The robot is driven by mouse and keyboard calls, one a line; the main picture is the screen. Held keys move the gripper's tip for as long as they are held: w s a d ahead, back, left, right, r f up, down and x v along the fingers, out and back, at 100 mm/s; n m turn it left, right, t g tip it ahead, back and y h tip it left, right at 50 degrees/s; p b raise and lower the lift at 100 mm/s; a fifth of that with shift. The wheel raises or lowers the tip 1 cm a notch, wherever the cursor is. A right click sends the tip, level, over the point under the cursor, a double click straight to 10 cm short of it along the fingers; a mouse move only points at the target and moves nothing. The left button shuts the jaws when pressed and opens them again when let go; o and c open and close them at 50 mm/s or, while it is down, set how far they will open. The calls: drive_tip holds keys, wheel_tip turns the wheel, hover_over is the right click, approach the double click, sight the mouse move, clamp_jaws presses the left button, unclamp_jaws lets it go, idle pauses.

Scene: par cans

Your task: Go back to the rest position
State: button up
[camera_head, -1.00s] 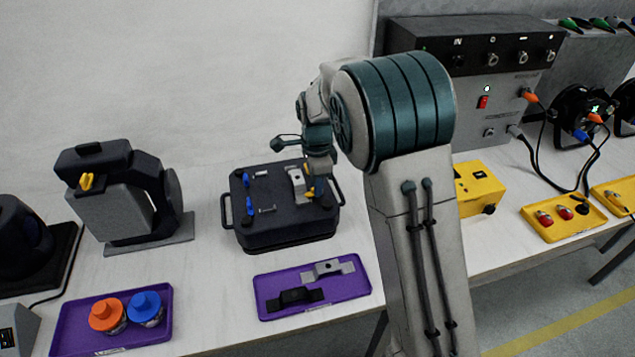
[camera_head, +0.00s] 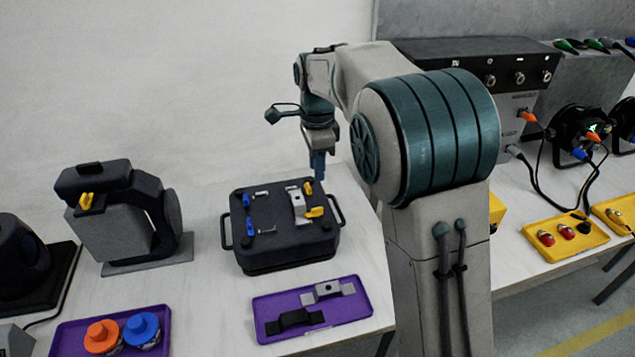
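My gripper (camera_head: 318,165) hangs pointing down in the air, above and behind the right rear of the dark case (camera_head: 285,259). Its fingers look narrow and close together, and nothing shows between them; the gap is too small to judge. The dark case stands on the white table with a grey clamp piece (camera_head: 298,205), yellow levers (camera_head: 314,212), blue levers (camera_head: 250,228) and small metal bars on its lid. My gripper is apart from these parts. My arm hides part of the table to the right.
A purple tray (camera_head: 355,309) in front holds a grey and a black bracket. Another purple tray (camera_head: 160,337) holds an orange-capped and a blue-capped jar. A dark machine (camera_head: 150,205) stands at left. Yellow trays (camera_head: 585,240), cables and a control box (camera_head: 515,100) lie right.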

drive_tip(key=shift+r, duration=0.9)
drive_tip(key=s+d+f+n+t, duration=0.1)
drive_tip(key=s+d+n, duration=0.6)
drive_tip(key=s, duration=0.6)
drive_tip(key=s+d+f+n+t, duration=0.2)
drive_tip(key=s+d+n, duration=0.6)
drive_tip(key=s, duration=0.5)
drive_tip(key=shift+d+f, duration=0.25)
drive_tip(key=shift+d, duration=0.25)
